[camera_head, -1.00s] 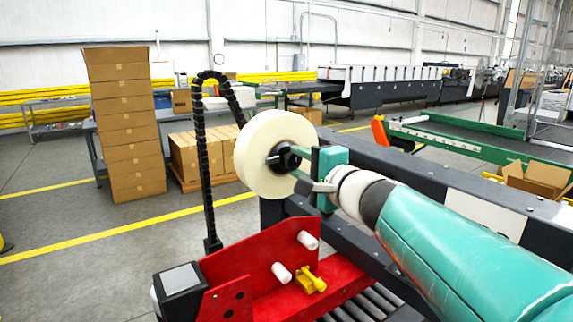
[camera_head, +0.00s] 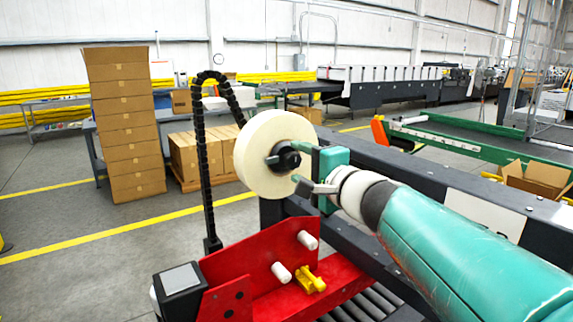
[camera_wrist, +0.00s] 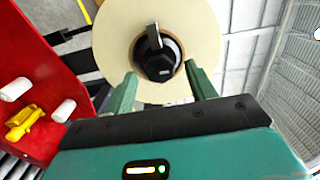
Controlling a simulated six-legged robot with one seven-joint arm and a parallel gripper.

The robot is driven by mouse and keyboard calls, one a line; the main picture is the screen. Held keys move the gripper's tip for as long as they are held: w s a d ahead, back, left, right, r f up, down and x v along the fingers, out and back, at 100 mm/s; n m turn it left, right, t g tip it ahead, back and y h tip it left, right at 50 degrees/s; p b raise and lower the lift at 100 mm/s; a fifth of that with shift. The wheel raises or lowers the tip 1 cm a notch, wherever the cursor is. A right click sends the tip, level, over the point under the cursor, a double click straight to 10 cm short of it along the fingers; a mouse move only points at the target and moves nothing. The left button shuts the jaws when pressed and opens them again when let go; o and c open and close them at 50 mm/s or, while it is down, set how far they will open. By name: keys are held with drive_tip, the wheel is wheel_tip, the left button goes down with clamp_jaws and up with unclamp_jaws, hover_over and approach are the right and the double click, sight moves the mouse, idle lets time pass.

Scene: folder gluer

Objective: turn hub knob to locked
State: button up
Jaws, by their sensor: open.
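My gripper (camera_head: 298,166) is green and open, with one finger above and one below in the head view. Its two fingertips (camera_wrist: 160,78) stand apart on either side of the knob. The fingers look clear of the knob, though the exact gap cannot be told.
A red bracket (camera_head: 270,280) with white rollers and a yellow part (camera_head: 311,281) lies below the roll. A black cable chain (camera_head: 205,160) rises at left. A dark machine rail (camera_head: 400,165) runs behind my arm. Stacked boxes (camera_head: 128,130) stand farther back.

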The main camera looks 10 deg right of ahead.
drive_tip(key=v, duration=1.3)
drive_tip(key=shift+s, duration=0.2)
drive_tip(key=s+a+f+n+g+h, duration=0.1)
drive_tip(key=s+a+f+n+g, duration=0.25)
drive_tip(key=f, duration=0.35)
drive_tip(key=s+a+f+n+g, duration=0.2)
drive_tip(key=a+f+n+g, duration=0.15)
drive_tip(key=f, duration=0.25)
drive_tip(key=s+d+f+n+g+h, duration=0.3)
drive_tip(key=s+d+f+n+h, duration=0.1)
drive_tip(key=f, duration=0.6)
drive_tip(key=s+n+h, duration=0.1)
drive_tip(key=s+h, duration=0.1)
drive_tip(key=shift+s+d+f+n+g+h, duration=0.2)
drive_tip(key=shift+s+d+n+g+h, duration=0.1)
drive_tip(key=shift+s+d+n+g, duration=0.1)
